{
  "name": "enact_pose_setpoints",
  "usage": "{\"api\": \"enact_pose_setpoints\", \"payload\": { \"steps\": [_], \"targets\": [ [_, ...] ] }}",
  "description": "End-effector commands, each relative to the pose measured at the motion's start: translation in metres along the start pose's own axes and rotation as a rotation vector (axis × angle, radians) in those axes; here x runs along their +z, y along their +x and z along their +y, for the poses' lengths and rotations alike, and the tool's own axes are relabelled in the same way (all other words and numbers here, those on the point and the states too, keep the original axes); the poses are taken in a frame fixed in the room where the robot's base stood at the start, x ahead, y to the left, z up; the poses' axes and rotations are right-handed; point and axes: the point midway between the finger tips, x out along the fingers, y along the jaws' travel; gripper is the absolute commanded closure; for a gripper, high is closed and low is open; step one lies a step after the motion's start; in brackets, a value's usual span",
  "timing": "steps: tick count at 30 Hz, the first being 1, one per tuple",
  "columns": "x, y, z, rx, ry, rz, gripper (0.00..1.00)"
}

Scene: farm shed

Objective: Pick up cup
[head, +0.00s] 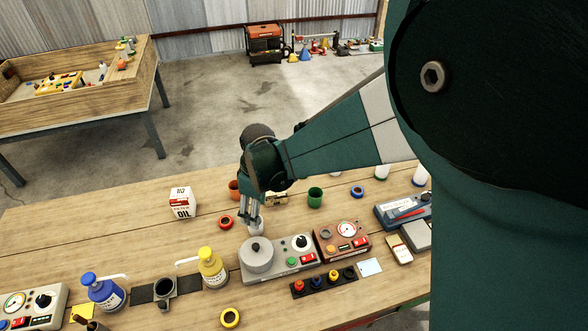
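My gripper (254,217) points down over the wooden workbench, behind the grey device with a round lid. A small pale grey object, possibly a cup (256,229), is right at its fingertips. The fingers are small and partly overlapped, so I cannot tell whether they are around it or touching it. An orange cup-like vessel (234,186) stands just left of my gripper's wrist, partly hidden by it. A green cup (315,197) stands upright to the right, apart from my gripper.
The grey device (281,262) and a red-brown gauge box (341,240) stand close in front. A red ring (226,222) lies left of my gripper, an oil box (182,203) farther left. Yellow (211,268) and blue (103,293) bottles stand at front left. The back left bench top is clear.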

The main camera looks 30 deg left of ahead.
Motion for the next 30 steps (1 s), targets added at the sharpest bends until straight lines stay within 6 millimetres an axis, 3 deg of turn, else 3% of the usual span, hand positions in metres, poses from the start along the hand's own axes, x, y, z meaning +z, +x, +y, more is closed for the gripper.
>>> {"api": "enact_pose_setpoints", "payload": {
  "steps": [14, 24, 30],
  "targets": [
    [-0.004, 0.004, -0.002, -0.003, -0.009, -0.001, 0.49],
    [-0.004, 0.026, -0.002, -0.003, -0.009, -0.001, 0.49],
    [-0.003, 0.029, -0.002, -0.003, -0.009, -0.001, 0.49]
  ]
}}
